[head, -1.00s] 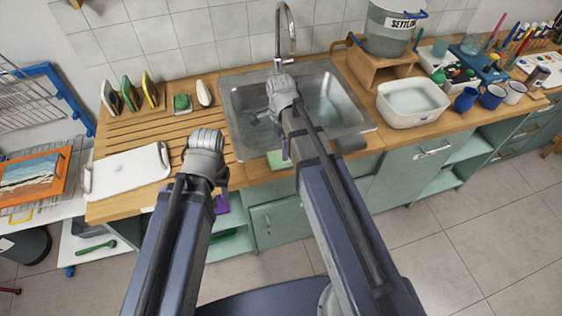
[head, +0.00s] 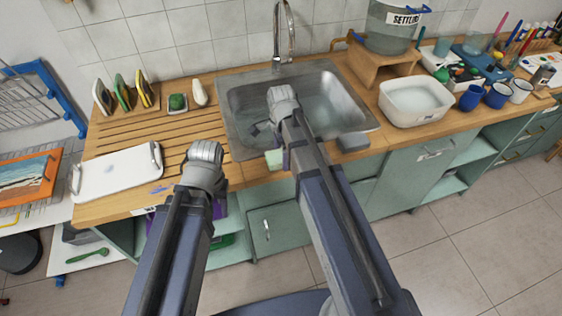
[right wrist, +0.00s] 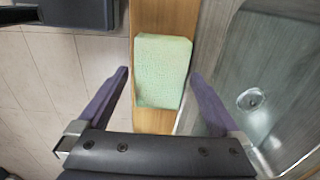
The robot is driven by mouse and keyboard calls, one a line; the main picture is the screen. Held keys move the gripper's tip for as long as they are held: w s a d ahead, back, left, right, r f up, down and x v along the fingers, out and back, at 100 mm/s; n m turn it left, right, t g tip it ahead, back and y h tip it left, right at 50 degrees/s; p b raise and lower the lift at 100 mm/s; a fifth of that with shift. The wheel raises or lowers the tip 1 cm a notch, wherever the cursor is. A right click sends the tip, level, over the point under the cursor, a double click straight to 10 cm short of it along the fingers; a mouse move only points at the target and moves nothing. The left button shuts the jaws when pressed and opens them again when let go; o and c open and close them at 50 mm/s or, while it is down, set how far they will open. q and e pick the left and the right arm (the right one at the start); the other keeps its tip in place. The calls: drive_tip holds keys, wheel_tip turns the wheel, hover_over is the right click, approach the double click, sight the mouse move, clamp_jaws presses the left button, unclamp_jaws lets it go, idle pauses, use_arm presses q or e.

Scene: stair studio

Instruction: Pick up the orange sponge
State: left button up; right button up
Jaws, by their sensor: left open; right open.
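I see no orange sponge. A pale green sponge (right wrist: 163,70) lies on the wooden strip at the counter's front edge; it also shows beside the sink in the head view (head: 274,158). My right gripper (right wrist: 158,76) is open and empty, with its two purple fingers on either side of the sponge in the picture. Whether they are level with it or above it, I cannot tell. My left gripper (head: 204,165) is over the counter's front edge, left of the sink. Its fingers are mostly hidden behind the wrist, and nothing shows in it.
The metal sink (head: 330,112) lies beside the sponge, with a tap (head: 287,35) behind. A white tray (head: 118,172) lies at left, and a green scrubber (head: 177,102) sits further back. A white basin (head: 415,103) stands at right. The grooved drainboard is mostly clear.

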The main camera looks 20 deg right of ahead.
sight(281, 155)
drive_tip(key=c, duration=1.3)
wheel_tip(281, 155, up, 10)
drive_tip(key=p, duration=1)
